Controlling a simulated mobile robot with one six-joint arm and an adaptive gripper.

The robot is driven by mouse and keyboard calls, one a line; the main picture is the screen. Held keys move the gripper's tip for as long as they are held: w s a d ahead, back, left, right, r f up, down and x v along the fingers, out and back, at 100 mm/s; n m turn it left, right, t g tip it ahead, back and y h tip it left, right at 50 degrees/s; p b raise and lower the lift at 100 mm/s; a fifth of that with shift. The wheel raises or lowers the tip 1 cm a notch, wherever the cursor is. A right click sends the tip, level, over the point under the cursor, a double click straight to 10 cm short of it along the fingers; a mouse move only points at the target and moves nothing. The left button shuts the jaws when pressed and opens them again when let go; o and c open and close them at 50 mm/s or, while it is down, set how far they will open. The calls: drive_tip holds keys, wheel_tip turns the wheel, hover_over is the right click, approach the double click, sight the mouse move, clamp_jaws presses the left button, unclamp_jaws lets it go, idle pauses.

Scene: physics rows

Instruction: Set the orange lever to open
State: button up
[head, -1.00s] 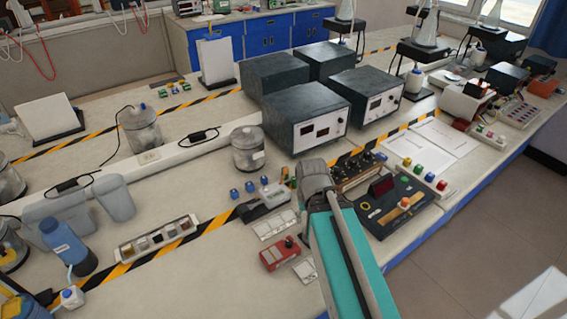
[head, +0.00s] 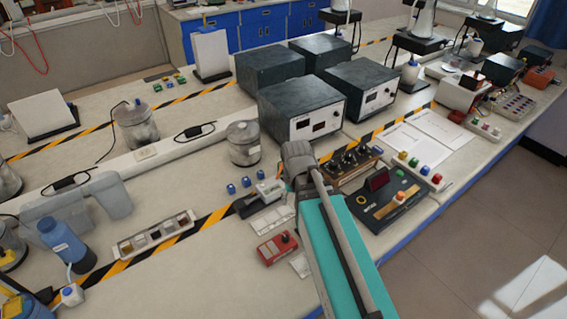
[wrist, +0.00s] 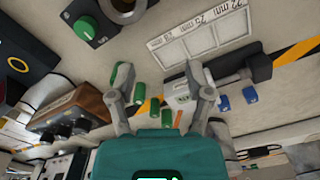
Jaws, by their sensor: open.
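An orange piece (head: 399,197), which looks like the lever, lies on a dark control panel (head: 366,217) right of my arm in the head view. Its exact setting is too small to read. In the wrist view, part of a dark panel with a yellow ring (wrist: 18,65) shows at the left edge; the orange piece is not visible there. My gripper (wrist: 160,92) is open, with its two fingers apart over the bench and nothing held. Small green pegs (wrist: 140,93) show between and beside the fingers in the wrist view.
A wooden-sided knob box (head: 350,162) stands behind the panel. A green-knob box (wrist: 88,25) and a black-based fixture (wrist: 262,67) are near the gripper. Dark instrument boxes (head: 300,103) stand behind.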

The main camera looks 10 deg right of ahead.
drive_tip(key=w+r+m+p, duration=0.2)
drive_tip(key=w+r+p, duration=0.3)
drive_tip(key=w, duration=0.3)
drive_tip(key=w+r+m+p, duration=0.3)
drive_tip(key=w+r+p, duration=0.2)
drive_tip(key=w, duration=0.4)
drive_tip(key=shift+d+r+m+y+p, duration=0.2)
drive_tip(key=shift+r+m+y+p, duration=0.1)
drive_tip(key=shift+r, duration=0.5)
drive_tip(key=shift+w+f, duration=0.1)
drive_tip(key=shift+f, duration=0.1)
drive_tip(key=f+b, duration=1.3)
drive_tip(key=shift+w+a+f+b, duration=0.2)
drive_tip(key=shift+a+b, duration=0.1)
drive_tip(key=shift+b, duration=0.1)
clamp_jaws()
